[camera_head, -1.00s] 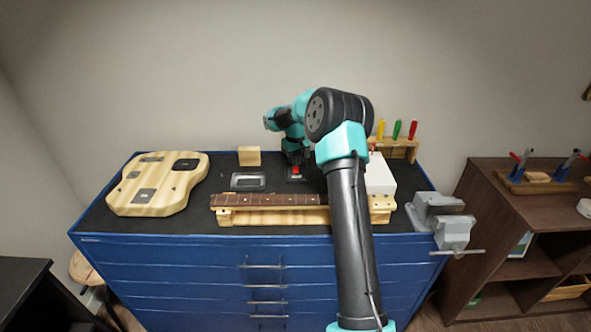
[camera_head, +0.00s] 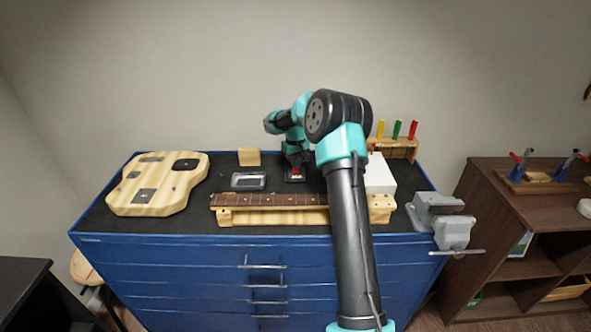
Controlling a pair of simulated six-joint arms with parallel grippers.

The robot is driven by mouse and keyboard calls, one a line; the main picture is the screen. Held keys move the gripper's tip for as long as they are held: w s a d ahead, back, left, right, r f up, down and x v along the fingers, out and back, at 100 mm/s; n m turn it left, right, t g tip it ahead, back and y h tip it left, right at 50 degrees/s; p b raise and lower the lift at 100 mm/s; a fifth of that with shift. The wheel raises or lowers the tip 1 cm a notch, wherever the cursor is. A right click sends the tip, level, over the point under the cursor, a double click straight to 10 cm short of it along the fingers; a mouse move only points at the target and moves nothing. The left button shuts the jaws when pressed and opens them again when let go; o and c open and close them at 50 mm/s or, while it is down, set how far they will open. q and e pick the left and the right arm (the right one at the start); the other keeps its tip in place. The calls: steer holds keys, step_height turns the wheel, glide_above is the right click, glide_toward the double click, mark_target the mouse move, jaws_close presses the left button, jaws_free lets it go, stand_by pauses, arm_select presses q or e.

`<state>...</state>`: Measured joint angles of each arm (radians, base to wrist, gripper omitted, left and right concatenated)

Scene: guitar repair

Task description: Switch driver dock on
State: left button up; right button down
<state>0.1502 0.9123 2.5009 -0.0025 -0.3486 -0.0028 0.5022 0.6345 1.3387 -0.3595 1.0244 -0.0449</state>
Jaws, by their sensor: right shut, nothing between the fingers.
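The driver dock (camera_head: 294,179) appears to be the small dark unit with a red switch (camera_head: 297,172) on the black top of the blue cabinet, behind the guitar neck. My right gripper (camera_head: 294,166) points down right at the red switch. It is shut and empty. Its fingertips partly cover the switch, so I cannot tell whether they touch it or which way it is set. My left gripper is not in view.
The guitar neck (camera_head: 270,200) lies on a wooden support in front. A white box (camera_head: 380,175), screwdriver rack (camera_head: 398,146) and vise (camera_head: 440,218) are at right.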

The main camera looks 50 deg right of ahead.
steer(key=shift+f, duration=0.25)
steer(key=shift+r, duration=0.15)
steer(key=shift+r, duration=3.4)
